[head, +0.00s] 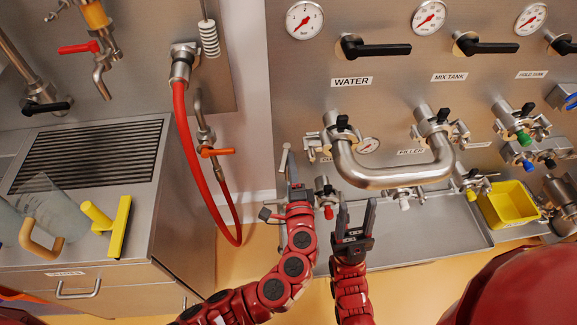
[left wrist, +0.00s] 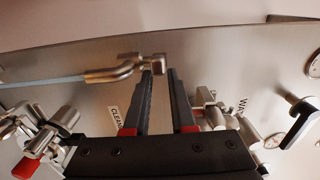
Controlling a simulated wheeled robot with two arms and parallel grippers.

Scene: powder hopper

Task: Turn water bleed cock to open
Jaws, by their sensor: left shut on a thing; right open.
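My left gripper (head: 293,182) points up toward the panel's left edge. In the left wrist view its two dark fingers (left wrist: 163,72) reach a metal fitting (left wrist: 124,69) with a pale grey rod, and the fitting's end sits at the fingertips. The exact contact is hard to see. The same pale lever (head: 284,160) shows in the head view. My right gripper (head: 355,215) is open and empty, apart from the panel. No label naming a bleed cock is readable. A small valve with a red tip (head: 326,190) is right of my left gripper.
The WATER label (head: 352,82) sits under a black handle (head: 375,48). A curved steel pipe (head: 392,177) stands out from the panel. A yellow bin (head: 508,203) stands on the right of the tray (head: 430,238). A red hose (head: 183,120) hangs at the left.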

